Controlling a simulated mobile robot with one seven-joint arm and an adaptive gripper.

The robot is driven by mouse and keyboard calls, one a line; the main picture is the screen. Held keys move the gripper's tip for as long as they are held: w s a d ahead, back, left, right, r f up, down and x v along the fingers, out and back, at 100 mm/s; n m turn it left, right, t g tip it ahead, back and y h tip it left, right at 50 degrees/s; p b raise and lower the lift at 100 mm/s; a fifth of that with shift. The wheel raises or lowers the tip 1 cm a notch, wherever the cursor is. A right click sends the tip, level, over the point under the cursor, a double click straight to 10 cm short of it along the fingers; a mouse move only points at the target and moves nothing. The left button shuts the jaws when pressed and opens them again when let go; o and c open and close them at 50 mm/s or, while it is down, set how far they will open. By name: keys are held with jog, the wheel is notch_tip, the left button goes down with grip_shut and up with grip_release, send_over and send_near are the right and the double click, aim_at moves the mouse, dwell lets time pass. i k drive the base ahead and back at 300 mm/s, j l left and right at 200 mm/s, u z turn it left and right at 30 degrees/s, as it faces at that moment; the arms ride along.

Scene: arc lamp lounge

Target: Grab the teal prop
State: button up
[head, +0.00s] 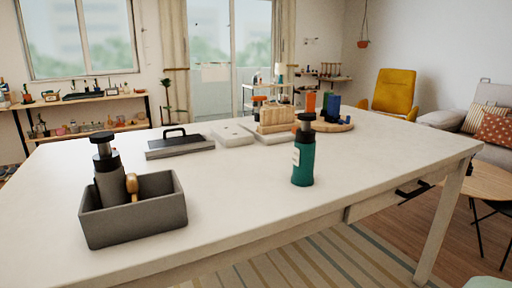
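The teal prop looks like a teal bottle (304,164) with a grey and black pump-like top and a pale label on its left side. It stands upright on the white table (235,205), right of the middle and near the front edge. Clear tabletop surrounds its base. Nothing touches it in this view. My gripper is not in view.
A grey box (134,221) holding a dark bottle (110,182) stands at the table's left front. A dark flat case (180,148), a white slab (232,135), a wooden rack (276,119) and a round board (334,126) with colored items lie behind.

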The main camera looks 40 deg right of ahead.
aim_at(303, 155)
jog(key=i+j+z, duration=0.25)
jog(key=i+z, duration=0.1)
jog(key=z, duration=1.4)
